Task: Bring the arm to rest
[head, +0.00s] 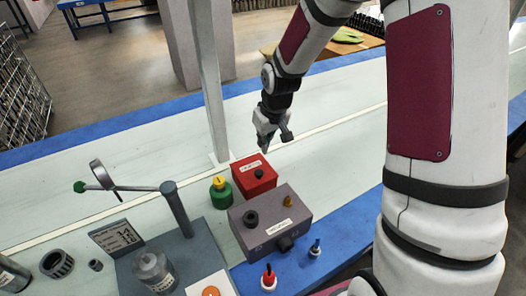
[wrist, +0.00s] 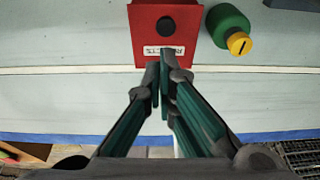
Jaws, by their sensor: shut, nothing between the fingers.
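My arm (head: 290,50) reaches down from the upper right in the head view. My gripper (head: 265,147) hangs over the table just behind the red box, with its fingers together and empty. In the wrist view my gripper (wrist: 162,75) points at the labelled edge of the red box (wrist: 165,22). The red box (head: 253,177) has a black knob on top and a white label. I cannot tell the exact height of the fingertips above the table.
A green bottle with a yellow cap (head: 221,191) stands left of the red box. A grey box (head: 268,222) with ports stands in front. A grey stand (head: 177,211) with a side arm is at left. A pale post (head: 210,80) rises behind. The table (head: 340,135) is clear right of my gripper.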

